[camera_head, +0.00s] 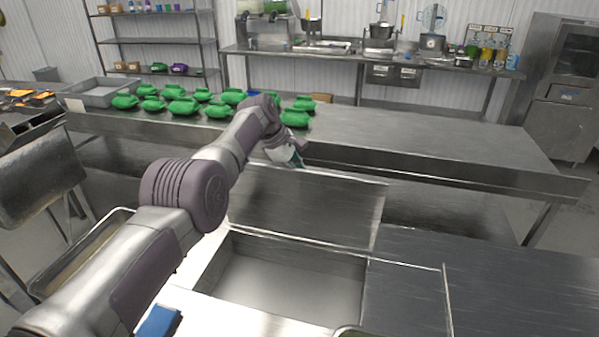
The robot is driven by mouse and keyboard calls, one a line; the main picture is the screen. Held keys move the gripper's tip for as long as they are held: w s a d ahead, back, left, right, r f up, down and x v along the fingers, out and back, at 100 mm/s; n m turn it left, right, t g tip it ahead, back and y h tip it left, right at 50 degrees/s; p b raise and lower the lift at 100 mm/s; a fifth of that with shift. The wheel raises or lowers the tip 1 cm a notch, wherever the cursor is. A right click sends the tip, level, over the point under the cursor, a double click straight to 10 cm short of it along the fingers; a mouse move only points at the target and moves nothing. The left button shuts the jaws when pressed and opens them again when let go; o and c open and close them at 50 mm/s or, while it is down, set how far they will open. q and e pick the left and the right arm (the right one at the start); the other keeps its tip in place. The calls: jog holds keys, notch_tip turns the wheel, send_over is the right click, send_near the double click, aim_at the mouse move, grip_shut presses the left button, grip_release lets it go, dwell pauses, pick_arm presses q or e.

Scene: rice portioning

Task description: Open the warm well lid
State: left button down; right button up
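The warm well (290,278) is a rectangular metal basin set in the counter in the lower middle, and its inside shows bare. Its metal lid (310,208) stands raised along the far side of the opening, so the well is uncovered. My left arm reaches across from the lower left and hides the left part of the lid and well. My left gripper (292,158) is at the lid's upper edge, left of its middle. Its fingers are small and partly hidden, so I cannot tell whether they touch or grip the lid. My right gripper is out of view.
A dark metal counter surface (500,285) lies right of the well. A blue object (158,321) is near the bottom edge.

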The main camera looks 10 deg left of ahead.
pick_arm(q)
jog(key=shift+r, duration=0.1)
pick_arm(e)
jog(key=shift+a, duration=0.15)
pick_arm(q)
jog(key=c, duration=1.2)
grip_release()
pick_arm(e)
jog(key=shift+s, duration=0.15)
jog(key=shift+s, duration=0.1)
pick_arm(q)
jog(key=shift+a+r, duration=0.25)
jog(key=shift+r, duration=0.25)
jog(key=v, duration=1)
jog(key=shift+s+a+r, duration=0.15)
jog(key=shift+s+r, duration=0.05)
jog(key=shift+r, duration=0.15)
